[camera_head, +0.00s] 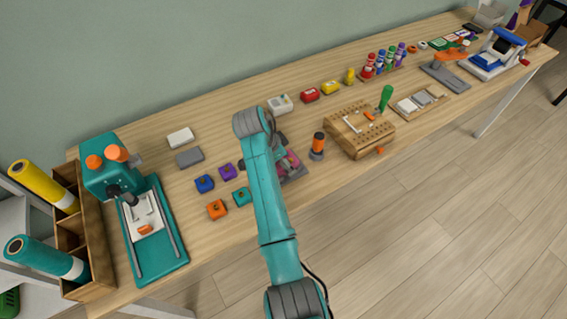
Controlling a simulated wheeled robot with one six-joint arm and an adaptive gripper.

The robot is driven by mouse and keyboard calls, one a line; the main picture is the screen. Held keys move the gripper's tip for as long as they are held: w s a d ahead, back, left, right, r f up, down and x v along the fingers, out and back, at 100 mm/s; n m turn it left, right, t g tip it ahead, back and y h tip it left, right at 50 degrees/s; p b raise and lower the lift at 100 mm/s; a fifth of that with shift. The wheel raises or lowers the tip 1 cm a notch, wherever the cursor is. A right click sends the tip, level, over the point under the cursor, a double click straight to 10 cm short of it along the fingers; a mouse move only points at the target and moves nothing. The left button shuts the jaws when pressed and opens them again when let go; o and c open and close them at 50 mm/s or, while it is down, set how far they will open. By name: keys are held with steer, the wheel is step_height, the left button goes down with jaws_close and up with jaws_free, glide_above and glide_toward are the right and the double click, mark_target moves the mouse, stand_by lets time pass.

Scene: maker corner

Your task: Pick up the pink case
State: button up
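A pink object (292,161), which looks like the pink case, shows just right of my teal arm, near the front-middle of the workbench. It is at a grey base or tray (295,174), and my arm hides much of both. My arm reaches up over the bench from the bottom and bends down behind its own link. My gripper is mostly hidden there. Dark parts beside the link, close to the pink object, may belong to it. I cannot tell whether it touches the pink object or how far its fingers are open.
An orange-and-black cylinder (318,146) and a wooden pegged block (360,135) stand to the right. A teal press (150,230) stands left.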

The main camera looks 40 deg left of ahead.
steer(key=shift+w+f, duration=0.1)
steer(key=shift+f, duration=0.15)
steer(key=c, duration=1.3)
